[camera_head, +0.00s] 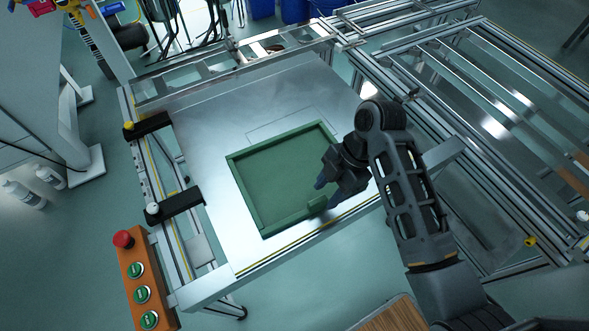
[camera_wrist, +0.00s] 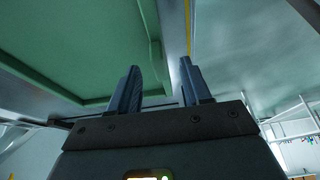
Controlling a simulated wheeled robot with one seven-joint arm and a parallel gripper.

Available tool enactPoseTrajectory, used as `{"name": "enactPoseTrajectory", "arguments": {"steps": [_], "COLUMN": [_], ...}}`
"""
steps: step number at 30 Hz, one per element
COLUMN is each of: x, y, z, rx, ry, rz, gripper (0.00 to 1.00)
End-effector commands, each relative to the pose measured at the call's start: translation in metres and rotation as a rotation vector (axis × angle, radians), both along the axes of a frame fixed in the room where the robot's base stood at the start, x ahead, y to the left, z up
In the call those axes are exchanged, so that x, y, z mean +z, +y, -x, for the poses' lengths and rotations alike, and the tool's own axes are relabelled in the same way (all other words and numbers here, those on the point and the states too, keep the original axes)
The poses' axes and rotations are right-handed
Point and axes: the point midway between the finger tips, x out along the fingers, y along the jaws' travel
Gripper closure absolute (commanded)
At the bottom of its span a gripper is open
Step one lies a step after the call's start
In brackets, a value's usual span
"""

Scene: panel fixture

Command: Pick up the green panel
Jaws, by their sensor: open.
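The green panel (camera_head: 283,181) is a square tray-like piece with raised edges, lying flat on the metal table. A small raised green piece (camera_head: 317,205) shows at its near right edge. My gripper (camera_head: 324,190) is over the panel's right side, near that piece. In the wrist view the panel (camera_wrist: 85,45) fills the upper left. There my gripper (camera_wrist: 160,88) has its two fingers apart with nothing between them, close to the panel's edge. My gripper and arm hide part of the panel's right edge in the head view.
The metal table (camera_head: 205,130) has bare room left of and behind the panel. Black clamps (camera_head: 175,207) stand at its left edge. An orange button box (camera_head: 146,285) is at the front left. Aluminium frame rails (camera_head: 480,100) run along the right, behind my arm.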

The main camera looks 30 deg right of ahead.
Motion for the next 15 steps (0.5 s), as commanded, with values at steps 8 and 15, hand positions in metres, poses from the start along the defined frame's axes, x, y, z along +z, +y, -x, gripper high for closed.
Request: {"name": "enactPoseTrajectory", "arguments": {"steps": [8,15], "x": [-0.031,-0.045], "y": [0.019,0.025], "z": [-0.002,-0.003], "rx": [-0.001,-0.001], "ry": [0.003,0.000], "rz": [0.001,0.002], "gripper": [0.52,0.52]}}
